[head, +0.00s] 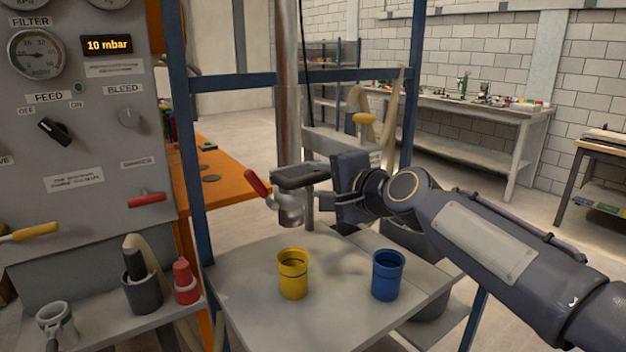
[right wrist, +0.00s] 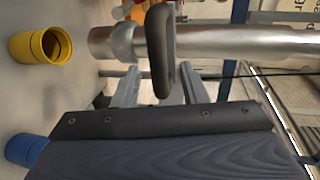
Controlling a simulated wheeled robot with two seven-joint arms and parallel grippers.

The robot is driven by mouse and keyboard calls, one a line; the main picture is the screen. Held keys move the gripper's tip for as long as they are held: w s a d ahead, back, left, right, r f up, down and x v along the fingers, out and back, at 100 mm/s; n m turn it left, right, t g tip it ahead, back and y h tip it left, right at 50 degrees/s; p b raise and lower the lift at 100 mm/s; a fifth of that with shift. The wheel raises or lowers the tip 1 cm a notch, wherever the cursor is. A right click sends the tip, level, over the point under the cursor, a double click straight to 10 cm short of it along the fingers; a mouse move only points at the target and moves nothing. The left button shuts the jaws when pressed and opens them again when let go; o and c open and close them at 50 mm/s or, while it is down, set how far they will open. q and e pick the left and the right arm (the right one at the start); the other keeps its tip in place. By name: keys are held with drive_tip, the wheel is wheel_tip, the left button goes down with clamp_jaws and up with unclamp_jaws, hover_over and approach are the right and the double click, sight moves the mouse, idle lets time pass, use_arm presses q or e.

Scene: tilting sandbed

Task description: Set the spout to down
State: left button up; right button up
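The spout (head: 290,213) is the metal outlet at the bottom of a vertical steel pipe (head: 288,120), above the small table. It also shows in the right wrist view (right wrist: 113,44). A dark grey bar-like handle (head: 298,175) sticks out sideways at the spout; it also shows in the right wrist view (right wrist: 160,45). A red lever (head: 257,184) slants up to the left of it. My right gripper (head: 318,188) is at the right end of the dark handle. In the right wrist view its two fingers (right wrist: 157,88) stand apart on either side of the handle's near end, with gaps visible. My left gripper is out of view.
A yellow cup (head: 292,274) and a blue cup (head: 387,275) stand on the grey table (head: 340,325) below. Blue frame posts (head: 190,170) flank the pipe. A grey control panel (head: 90,100) with gauges and knobs stands at left.

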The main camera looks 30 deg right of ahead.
drive_tip(key=v, duration=0.3)
drive_tip(key=shift+s, duration=0.35)
drive_tip(key=s+a+f+n+g+y+p, duration=0.1)
drive_tip(key=s+a+f+n+g+p, duration=0.4)
drive_tip(key=s, duration=0.5)
drive_tip(key=s+a+f+n+g+y+p, duration=0.1)
drive_tip(key=s+a+f+n+g+p, duration=0.4)
drive_tip(key=s+f+n, duration=0.5)
drive_tip(key=shift+s+a+f+p, duration=0.6)
drive_tip(key=shift+s+a+f, duration=0.15)
drive_tip(key=shift+a, duration=0.45)
